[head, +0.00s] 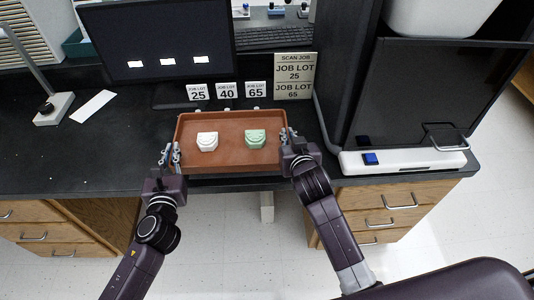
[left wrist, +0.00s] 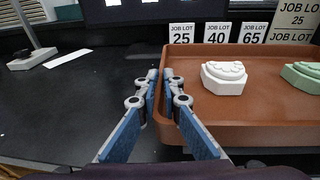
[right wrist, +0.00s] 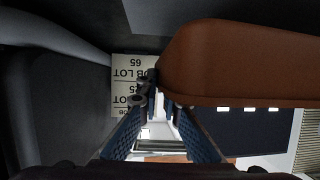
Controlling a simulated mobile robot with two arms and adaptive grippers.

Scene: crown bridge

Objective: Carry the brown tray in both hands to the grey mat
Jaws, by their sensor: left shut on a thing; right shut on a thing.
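The brown tray (head: 230,122) is over the front part of the dark counter, below the number cards; I cannot tell whether it touches the counter. It holds a white dental model (head: 207,141) on the left and a pale green one (head: 255,139) on the right. My left gripper (head: 172,155) is shut on the tray's left wall, which also shows in the left wrist view (left wrist: 240,108). My right gripper (head: 288,139) is shut on the right wall; the tray fills the upper right of the right wrist view (right wrist: 230,60). I cannot make out a grey mat.
Number cards (head: 226,91) and a scan job sign (head: 294,76) stand behind the tray, before a monitor (head: 160,40). A dark cabinet-like unit (head: 430,95) with a white base stands close at right. The counter (head: 60,160) is mostly clear at left, besides a stand (head: 53,108) and white strip (head: 93,106).

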